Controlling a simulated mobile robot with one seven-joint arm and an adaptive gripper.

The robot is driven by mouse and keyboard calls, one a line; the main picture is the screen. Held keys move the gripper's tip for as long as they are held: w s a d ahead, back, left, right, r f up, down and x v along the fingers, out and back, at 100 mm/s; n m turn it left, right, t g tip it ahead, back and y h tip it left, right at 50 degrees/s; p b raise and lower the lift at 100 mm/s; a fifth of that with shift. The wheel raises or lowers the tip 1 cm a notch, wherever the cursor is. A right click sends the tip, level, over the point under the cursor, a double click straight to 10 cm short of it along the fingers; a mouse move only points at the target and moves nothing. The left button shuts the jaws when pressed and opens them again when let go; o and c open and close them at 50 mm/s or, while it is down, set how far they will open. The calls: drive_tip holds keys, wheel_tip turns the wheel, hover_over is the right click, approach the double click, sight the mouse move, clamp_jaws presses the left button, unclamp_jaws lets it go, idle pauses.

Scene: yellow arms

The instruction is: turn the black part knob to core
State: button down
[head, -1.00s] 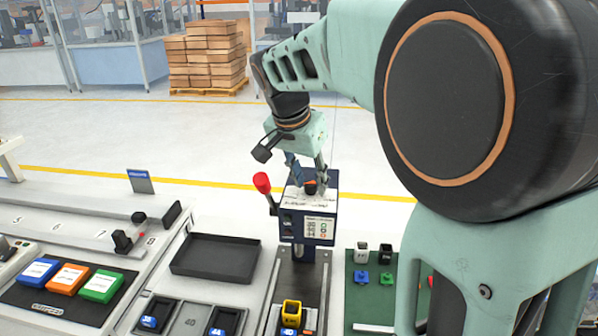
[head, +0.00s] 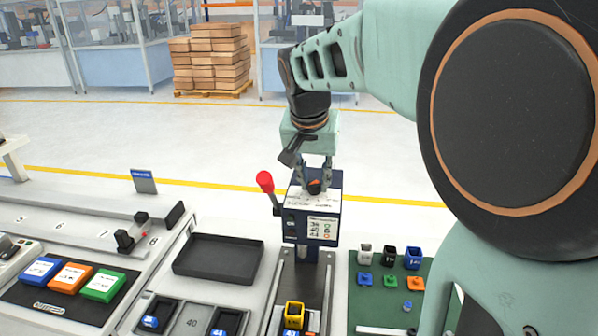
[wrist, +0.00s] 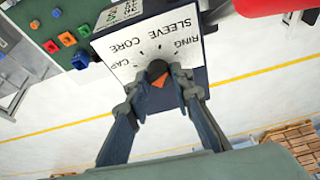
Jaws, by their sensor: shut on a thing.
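The black knob (head: 314,187) with an orange mark sits on the white top plate (head: 297,197) of a dark blue press head. In the wrist view the knob (wrist: 157,69) is ringed by the labels CAP, CORE, SLEEVE and RING, seen upside down. Its orange mark faces the gripper side of that picture; I cannot tell which label the knob is set to. My gripper (head: 315,183) is above the plate, shut on the knob. In the wrist view its two fingers (wrist: 161,76) stand on either side of the knob and partly cover it.
A red-tipped lever (head: 265,182) rises just left of the press head. A black tray (head: 217,258) lies to the left. A yellow-framed block (head: 293,315) stands in front. A green mat (head: 375,310) with several small coloured parts is at right.

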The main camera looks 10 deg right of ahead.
drive_tip(key=n+y, duration=0.1)
drive_tip(key=n, duration=0.2)
drive_tip(key=shift+d+n+y, duration=0.15)
drive_tip(key=shift+n+y, duration=0.15)
drive_tip(key=n+y, duration=0.1)
drive_tip(key=n, duration=0.2)
drive_tip(key=shift+d+n, duration=0.1)
drive_tip(key=shift+n, duration=0.2)
drive_tip(key=n+y+b, duration=0.1)
drive_tip(key=n+y, duration=0.1)
drive_tip(key=n, duration=0.2)
drive_tip(key=shift+w+d, duration=0.1)
drive_tip(key=shift+n+g+y, duration=0.3)
drive_tip(key=shift+n+g, duration=0.2)
drive_tip(key=shift+n, duration=0.9)
drive_tip(key=c, duration=1.7)
unclamp_jaws()
drive_tip(key=v, duration=1.2)
drive_tip(key=shift+w, duration=0.1)
